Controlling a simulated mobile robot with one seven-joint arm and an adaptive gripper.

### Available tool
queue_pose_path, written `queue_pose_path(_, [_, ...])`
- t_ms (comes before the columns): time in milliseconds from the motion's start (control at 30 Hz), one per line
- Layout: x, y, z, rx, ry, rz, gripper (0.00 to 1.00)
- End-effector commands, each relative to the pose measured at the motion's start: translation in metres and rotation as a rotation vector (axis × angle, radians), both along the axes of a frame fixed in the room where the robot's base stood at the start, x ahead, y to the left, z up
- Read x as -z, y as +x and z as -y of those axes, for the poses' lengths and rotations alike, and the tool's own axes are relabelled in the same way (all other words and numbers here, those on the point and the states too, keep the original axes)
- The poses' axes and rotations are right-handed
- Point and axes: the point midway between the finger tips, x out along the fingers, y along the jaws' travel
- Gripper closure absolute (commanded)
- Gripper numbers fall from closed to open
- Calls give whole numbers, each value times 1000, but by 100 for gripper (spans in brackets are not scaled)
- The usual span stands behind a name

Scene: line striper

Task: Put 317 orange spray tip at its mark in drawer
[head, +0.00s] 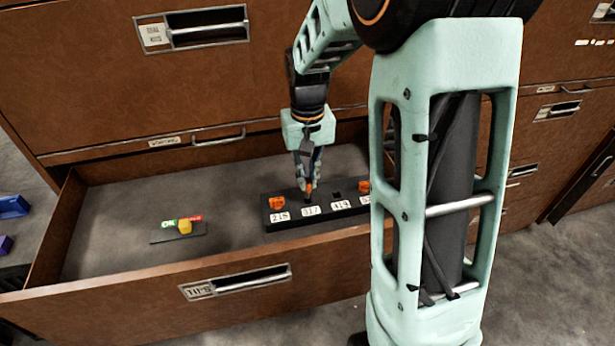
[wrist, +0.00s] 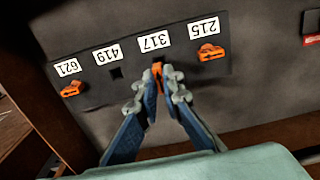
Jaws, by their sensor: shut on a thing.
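My gripper (head: 308,182) points down into the open drawer (head: 110,205) and is shut on a small orange spray tip (head: 308,188). In the wrist view the orange tip (wrist: 157,68) shows between my fingertips (wrist: 160,85), right by the 317 label (wrist: 153,41) on the black holder (wrist: 130,83). The tip is at the 317 place; my fingers hide its lower part, so I cannot tell how deep it sits. Other orange tips sit at the 215 mark (wrist: 210,52) and the 621 mark (wrist: 70,89). The 419 mark has an empty square hole (wrist: 116,73).
A small plate with a yellow knob (head: 185,227) and green and red labels lies left in the drawer. The drawer front (head: 150,305) and side walls stand around. Closed drawers rise behind. My arm covers the holder's right end in the head view. Bare drawer floor lies left.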

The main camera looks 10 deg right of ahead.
Motion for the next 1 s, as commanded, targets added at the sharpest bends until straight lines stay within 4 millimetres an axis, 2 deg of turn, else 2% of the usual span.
queue_pose_path(1000, [16,0,0,0,0,-1,100])
